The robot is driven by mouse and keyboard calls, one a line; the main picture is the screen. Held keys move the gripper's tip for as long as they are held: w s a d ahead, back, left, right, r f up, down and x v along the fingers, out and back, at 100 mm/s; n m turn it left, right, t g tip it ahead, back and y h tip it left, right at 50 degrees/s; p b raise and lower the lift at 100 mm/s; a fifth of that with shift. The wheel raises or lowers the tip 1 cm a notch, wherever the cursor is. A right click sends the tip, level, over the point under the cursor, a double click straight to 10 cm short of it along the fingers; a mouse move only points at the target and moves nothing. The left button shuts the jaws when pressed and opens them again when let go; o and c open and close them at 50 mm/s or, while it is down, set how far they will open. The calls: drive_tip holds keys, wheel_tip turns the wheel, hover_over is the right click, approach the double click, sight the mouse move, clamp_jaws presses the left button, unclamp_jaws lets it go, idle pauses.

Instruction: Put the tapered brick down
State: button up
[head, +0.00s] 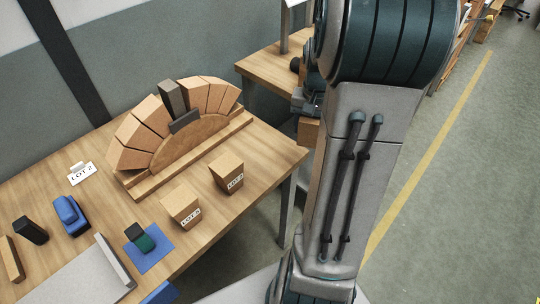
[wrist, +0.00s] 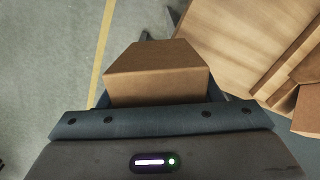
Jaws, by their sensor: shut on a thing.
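My gripper (head: 307,106) is shut on a tan tapered brick (wrist: 157,72). In the wrist view the brick sits between the jaws, its far end narrower than its near part. In the head view the held brick (head: 308,132) shows as a brown face below the gripper, partly hidden by my arm. It is off the right end of the work table (head: 262,150), with floor in the wrist view behind it. Two loose tapered bricks with labels, one nearer (head: 181,206) and one farther right (head: 227,174), stand on the table.
An arch of tan bricks with a dark top block (head: 173,97) rests over a wooden former (head: 195,136). A LOT 2 card (head: 82,174), blue tool (head: 70,215), blue mat (head: 152,259) and grey plate (head: 70,285) lie left. Bare tabletop shows right of the loose bricks.

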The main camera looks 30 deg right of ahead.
drive_tip(key=m, duration=0.5)
drive_tip(key=shift+w+a+m, duration=0.1)
drive_tip(key=shift+m, duration=0.3)
drive_tip(key=w+a+f, duration=0.4)
drive_tip(key=w+a, duration=0.1)
drive_tip(key=w+a+f+p, duration=0.1)
drive_tip(key=w+a+f, duration=0.1)
drive_tip(key=w+f, duration=0.1)
drive_tip(key=shift+w+a, duration=0.15)
drive_tip(key=shift+a, duration=0.2)
drive_tip(key=shift+f+p, duration=0.3)
drive_tip(key=shift+f, duration=1.65)
drive_tip(key=shift+f, duration=0.1)
drive_tip(key=shift+f, duration=0.15)
drive_tip(key=o, duration=1.2)
drive_tip(key=shift+c, duration=0.2)
drive_tip(key=shift+r, duration=0.2)
